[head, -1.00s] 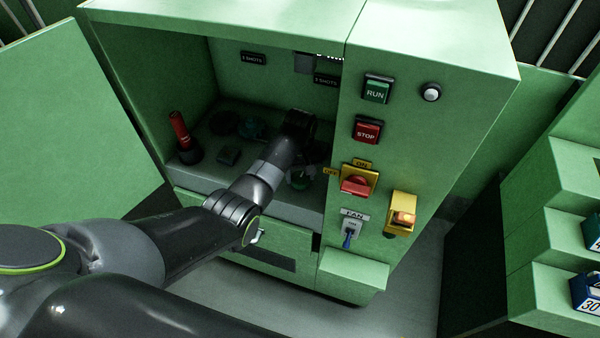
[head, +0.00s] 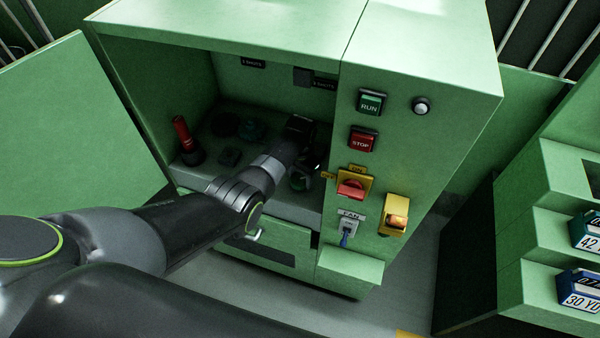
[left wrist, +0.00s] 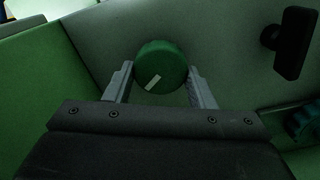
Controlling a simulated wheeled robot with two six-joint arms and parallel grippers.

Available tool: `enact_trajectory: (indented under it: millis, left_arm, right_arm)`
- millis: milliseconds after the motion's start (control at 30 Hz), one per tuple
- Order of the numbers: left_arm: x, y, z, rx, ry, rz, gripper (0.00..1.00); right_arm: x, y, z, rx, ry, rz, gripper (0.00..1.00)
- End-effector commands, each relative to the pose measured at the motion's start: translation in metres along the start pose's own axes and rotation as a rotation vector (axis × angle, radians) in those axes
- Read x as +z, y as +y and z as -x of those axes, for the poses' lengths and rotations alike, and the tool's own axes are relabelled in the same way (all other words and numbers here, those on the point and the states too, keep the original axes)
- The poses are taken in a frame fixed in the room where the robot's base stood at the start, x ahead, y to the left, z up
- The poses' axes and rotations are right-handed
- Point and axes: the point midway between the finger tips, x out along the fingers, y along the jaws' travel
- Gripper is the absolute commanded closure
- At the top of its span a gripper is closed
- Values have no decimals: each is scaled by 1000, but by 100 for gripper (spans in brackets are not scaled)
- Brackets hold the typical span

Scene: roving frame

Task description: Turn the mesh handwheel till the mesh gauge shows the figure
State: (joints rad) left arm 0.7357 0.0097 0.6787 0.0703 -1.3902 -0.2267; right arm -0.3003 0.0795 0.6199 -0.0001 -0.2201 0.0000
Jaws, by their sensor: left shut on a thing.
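My left arm reaches into the open bay of the green cabinet in the head view. In the left wrist view a round green knob (left wrist: 161,68) with a white mark on its face sits between the fingers of my left gripper (left wrist: 161,88); the gripper is shut on it. No label shows that it is the mesh handwheel. In the head view the knob (head: 299,183) is partly hidden behind my wrist. I cannot make out a mesh gauge or its figure. My right gripper is not in view.
A red-handled lever (head: 184,136) stands at the bay's left. The right panel carries a RUN button (head: 371,103), STOP button (head: 362,140), red rotary switch (head: 351,189) and FAN switch (head: 347,228). An open door (head: 70,125) bounds the left.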

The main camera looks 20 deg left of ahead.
Motion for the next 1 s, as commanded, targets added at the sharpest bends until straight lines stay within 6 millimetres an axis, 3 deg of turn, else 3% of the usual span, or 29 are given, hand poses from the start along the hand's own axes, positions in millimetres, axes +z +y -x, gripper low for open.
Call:
enact_trajectory:
  millis: [1000]
  left_arm:
    - [0,4,3,-3,4,-965,73]
  right_arm:
    - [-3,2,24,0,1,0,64]
